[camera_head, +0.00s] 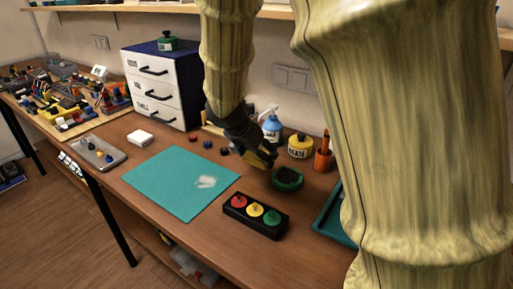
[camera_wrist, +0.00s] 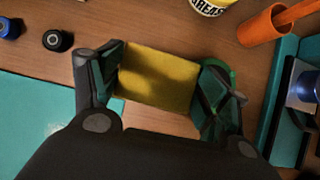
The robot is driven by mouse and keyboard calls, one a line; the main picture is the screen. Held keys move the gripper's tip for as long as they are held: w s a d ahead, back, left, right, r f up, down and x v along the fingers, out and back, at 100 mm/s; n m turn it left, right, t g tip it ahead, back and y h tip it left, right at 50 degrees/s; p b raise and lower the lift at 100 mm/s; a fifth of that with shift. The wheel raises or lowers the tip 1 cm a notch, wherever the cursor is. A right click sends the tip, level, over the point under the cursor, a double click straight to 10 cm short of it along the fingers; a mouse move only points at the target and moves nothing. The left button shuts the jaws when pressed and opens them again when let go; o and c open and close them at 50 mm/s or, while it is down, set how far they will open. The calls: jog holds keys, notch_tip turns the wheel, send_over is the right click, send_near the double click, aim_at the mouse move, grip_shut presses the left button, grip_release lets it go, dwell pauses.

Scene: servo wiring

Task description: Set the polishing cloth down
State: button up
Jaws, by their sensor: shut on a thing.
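My gripper (camera_head: 258,153) reaches down over the right part of the workbench. It is shut on the yellow polishing cloth (camera_wrist: 158,75), which shows as a flat yellow rectangle between the two fingers in the wrist view. In the head view only a small part of the cloth (camera_head: 263,160) shows beside the dark fingers. A green round dish (camera_head: 287,180) stands at the fingertips, and its green rim (camera_wrist: 232,72) shows behind the right finger in the wrist view. I cannot tell the gap between the cloth and the bench.
A teal mat (camera_head: 180,182) lies to the left. A black box with red, yellow and green discs (camera_head: 254,216) is in front. A grease tin (camera_head: 300,147), orange cup (camera_head: 323,160), blue spray bottle (camera_head: 272,127) and teal tray (camera_head: 331,222) are close by. Small dark rollers (camera_wrist: 57,40) lie left.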

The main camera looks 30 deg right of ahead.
jog(key=w+d, duration=0.1)
jog(key=w, duration=0.2)
jog(key=w+d, duration=0.4)
jog(key=w, duration=0.1)
jog(key=shift+w+d+f, duration=0.25)
jog(key=shift+w+f, duration=0.1)
jog(key=shift+f, duration=1.8)
jog(key=shift+f, duration=0.15)
jog(key=o, duration=0.9)
jog(key=shift+a+r, duration=0.1)
jog(key=shift+r, duration=0.3)
jog(key=p+v, duration=0.1)
jog(key=v, duration=1)
jog(key=shift+a+r, duration=0.15)
